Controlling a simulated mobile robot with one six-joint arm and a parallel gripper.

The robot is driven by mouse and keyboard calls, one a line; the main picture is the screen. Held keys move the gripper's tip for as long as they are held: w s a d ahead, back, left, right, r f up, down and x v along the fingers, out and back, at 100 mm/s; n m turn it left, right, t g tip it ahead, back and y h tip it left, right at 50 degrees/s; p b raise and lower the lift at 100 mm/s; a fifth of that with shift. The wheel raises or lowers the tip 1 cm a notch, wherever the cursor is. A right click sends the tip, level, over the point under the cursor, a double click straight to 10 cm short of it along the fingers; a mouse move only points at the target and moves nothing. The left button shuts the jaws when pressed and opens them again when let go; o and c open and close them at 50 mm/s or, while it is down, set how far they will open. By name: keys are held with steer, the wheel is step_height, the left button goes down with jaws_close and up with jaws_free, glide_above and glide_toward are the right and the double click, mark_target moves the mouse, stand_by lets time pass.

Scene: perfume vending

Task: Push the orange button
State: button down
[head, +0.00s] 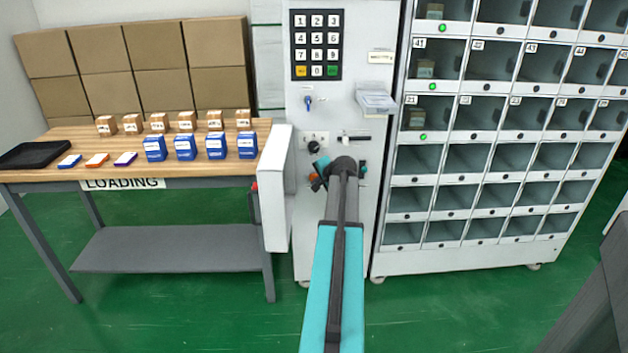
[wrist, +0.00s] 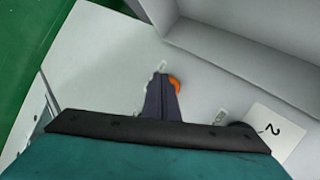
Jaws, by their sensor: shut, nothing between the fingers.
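The orange button (wrist: 175,84) shows in the wrist view on a pale panel, partly hidden behind the dark fingers. My gripper (wrist: 161,76) is shut and empty, with its fingertips beside and over the button's left part. I cannot tell whether they touch it. In the head view, a small orange spot (head: 316,185) shows on the white control cabinet (head: 359,105), left of my arm's end. My arm hides much of that area, and the fingers are hard to make out there.
A keypad (head: 316,45) is high on the cabinet, with a key (head: 308,101) below it. A white door (head: 276,190) stands open at its left. Numbered lockers (head: 480,140) stand right. A wooden table (head: 100,178) with small boxes is left. Green floor is clear in front.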

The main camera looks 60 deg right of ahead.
steer(key=shift+w+d+p, duration=0.3)
steer(key=shift+w+d, duration=0.2)
steer(key=shift+d, duration=0.2)
stand_by(1.6)
steer(key=shift+s+a, duration=0.1)
steer(key=shift+a, duration=0.05)
steer(key=shift+s+a, duration=0.35)
steer(key=shift+a, duration=0.2)
steer(key=shift+a, duration=0.15)
stand_by(0.4)
steer(key=s+a, duration=0.1)
steer(key=a, duration=0.1)
steer(key=s+a+p, duration=0.1)
steer(key=s+a, duration=0.1)
stand_by(0.5)
steer(key=shift+d, duration=0.1)
stand_by(1.5)
